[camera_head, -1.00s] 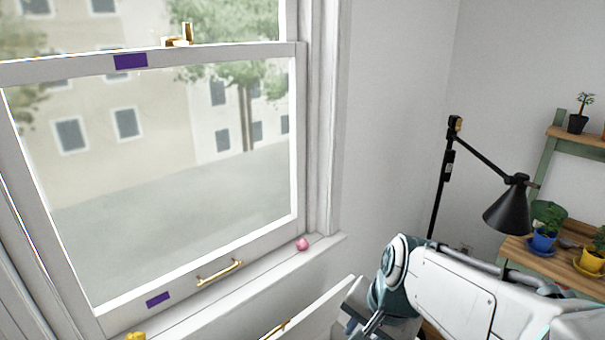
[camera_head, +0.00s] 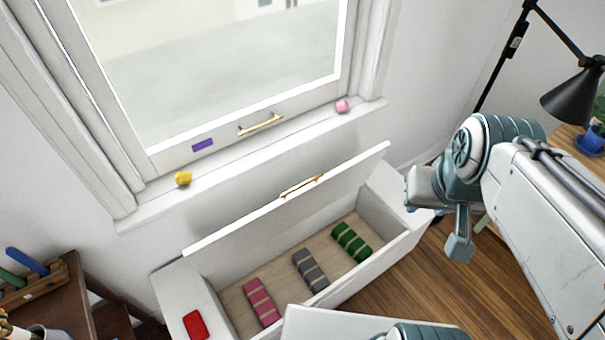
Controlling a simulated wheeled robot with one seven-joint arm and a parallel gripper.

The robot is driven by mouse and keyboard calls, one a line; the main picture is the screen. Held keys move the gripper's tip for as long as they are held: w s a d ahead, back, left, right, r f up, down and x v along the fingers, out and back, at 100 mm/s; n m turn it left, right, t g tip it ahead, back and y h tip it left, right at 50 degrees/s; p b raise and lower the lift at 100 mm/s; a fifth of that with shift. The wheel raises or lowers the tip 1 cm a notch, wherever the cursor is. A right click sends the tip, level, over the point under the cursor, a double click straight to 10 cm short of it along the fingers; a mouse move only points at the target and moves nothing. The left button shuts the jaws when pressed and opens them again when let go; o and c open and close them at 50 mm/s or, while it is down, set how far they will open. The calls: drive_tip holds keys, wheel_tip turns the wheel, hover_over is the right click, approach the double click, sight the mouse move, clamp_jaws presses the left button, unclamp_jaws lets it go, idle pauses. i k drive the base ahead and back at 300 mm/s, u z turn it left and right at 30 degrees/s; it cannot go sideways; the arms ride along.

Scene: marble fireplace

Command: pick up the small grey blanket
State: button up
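The small grey blanket (camera_head: 310,270) is a rolled bundle with paler bands, lying on the wooden floor of an open white window-seat chest (camera_head: 376,262). It lies between a pink roll (camera_head: 261,302) on its left and a green roll (camera_head: 351,242) on its right, apart from both. My gripper (camera_head: 440,228) is at the right, beyond the chest's right end and well away from the blanket. One finger hangs down in plain view; the other side is partly hidden, so its opening is unclear. I see nothing held in it.
The chest's lid (camera_head: 300,205) stands raised on the window side. A red object (camera_head: 195,325) lies on the chest's left end. The sill holds a yellow object (camera_head: 183,179) and a pink ball (camera_head: 342,106). A black lamp (camera_head: 572,98) stands right. Wooden floor (camera_head: 385,290) shows beside the chest.

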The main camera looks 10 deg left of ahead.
sight(315, 279)
drive_tip(key=u, duration=1.35)
drive_tip(key=k, duration=0.75)
drive_tip(key=z, duration=0.45)
drive_tip(key=i, duration=0.5)
drive_tip(key=u, duration=0.05)
